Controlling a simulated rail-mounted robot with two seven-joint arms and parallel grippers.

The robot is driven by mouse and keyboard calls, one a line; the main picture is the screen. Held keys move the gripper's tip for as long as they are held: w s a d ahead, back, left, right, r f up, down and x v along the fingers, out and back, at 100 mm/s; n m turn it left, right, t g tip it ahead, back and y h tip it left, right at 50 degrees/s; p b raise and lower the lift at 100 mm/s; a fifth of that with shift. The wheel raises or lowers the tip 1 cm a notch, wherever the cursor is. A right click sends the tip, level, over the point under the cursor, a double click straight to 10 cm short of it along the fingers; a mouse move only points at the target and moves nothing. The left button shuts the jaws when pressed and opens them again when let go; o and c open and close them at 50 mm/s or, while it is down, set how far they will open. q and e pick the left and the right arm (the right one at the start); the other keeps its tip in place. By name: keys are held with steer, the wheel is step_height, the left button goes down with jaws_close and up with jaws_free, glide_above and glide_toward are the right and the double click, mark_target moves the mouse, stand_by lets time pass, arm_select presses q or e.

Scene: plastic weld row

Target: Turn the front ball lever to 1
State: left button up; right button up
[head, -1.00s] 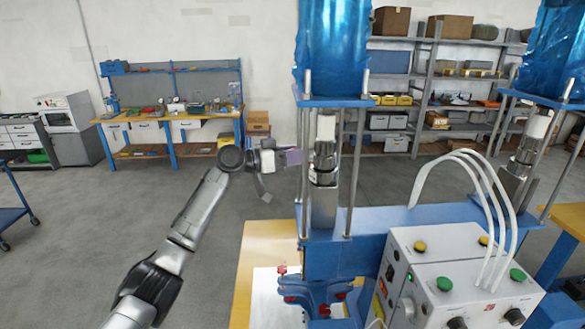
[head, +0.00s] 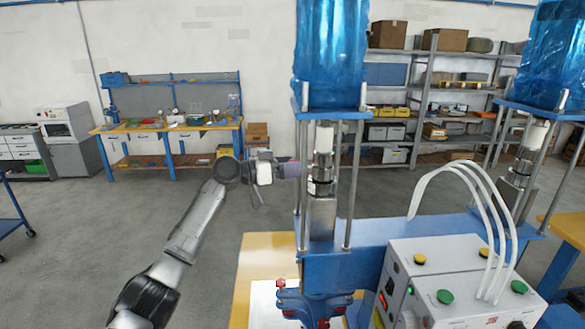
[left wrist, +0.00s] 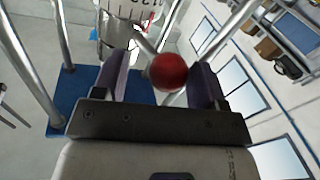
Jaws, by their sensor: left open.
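The front ball lever shows in the left wrist view as a red ball (left wrist: 168,72) on a thin metal rod. The rod runs up to a metal cylinder with a marked scale (left wrist: 122,28); its numbers are too small to read. My left gripper (left wrist: 160,80) is open, its two dark fingers on either side of the ball, which is nearer the right finger. I cannot tell if they touch. In the head view my left gripper (head: 290,170) is beside the front machine's metal column (head: 322,185), and the ball is not visible there. My right gripper is not in view.
Upright rods flank the column under a blue-wrapped hopper (head: 331,55). A grey control box (head: 450,275) with buttons and white hoses stands at right. A second blue-wrapped hopper (head: 552,55) is farther right. Open floor lies to the left.

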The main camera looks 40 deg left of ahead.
arm_select(q)
steer(key=b+v, duration=0.3)
steer(key=v, duration=1)
steer(key=shift+s, duration=0.1)
